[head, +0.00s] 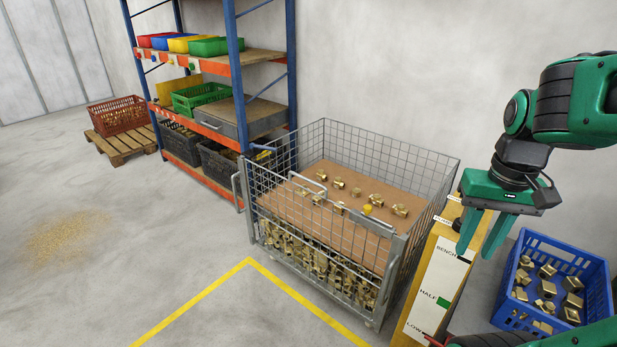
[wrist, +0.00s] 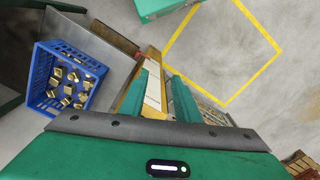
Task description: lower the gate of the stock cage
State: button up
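The stock cage (head: 432,176) is a grey wire-mesh box in the middle of the head view. Its front gate (head: 330,222) stands upright, with a U-shaped handle (head: 308,180) near its top edge. Brass parts show behind the mesh, and more lie on a brown sheet inside. My gripper (head: 475,254) is to the right of the cage, fingers down, apart from the gate. In the wrist view, only a bit of mesh shows beside the right finger.
A yellow-edged board (head: 437,280) marked BENCH, HALF and LOW stands right of the cage, below my gripper. A blue crate (head: 598,270) of brass parts is at far right. Shelving (head: 234,70) stands behind left. The floor left of the yellow line (head: 190,305) is clear, apart from scattered shavings.

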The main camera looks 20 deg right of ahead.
jog(key=w+r+n+t, duration=0.1)
jog(key=w+r+n, duration=0.2)
jog(key=w, duration=1.6)
jog(key=w+a+f+n+t+y, duration=0.1)
jog(key=w+a+f+n, duration=0.15)
jog(key=w, duration=0.95)
jog(key=w+a+f+n+y, duration=0.1)
jog(key=w+a+n, duration=0.2)
jog(key=w, duration=1)
jog(key=w+a+f+n+y, duration=0.1)
jog(key=w+a+f+n, duration=0.1)
jog(key=w+a+f, duration=0.3)
jog(key=w+a+f+n+y, duration=0.1)
jog(key=w+a+f+n, duration=0.2)
jog(key=w, duration=0.4)
jog(key=shift+m, duration=0.55)
jog(key=x, duration=1)
jog(key=shift+w+d+f, duration=0.1)
jog(key=shift+w+f, duration=0.15)
jog(key=shift+f, duration=0.05)
jog(key=shift+c, duration=0.3)
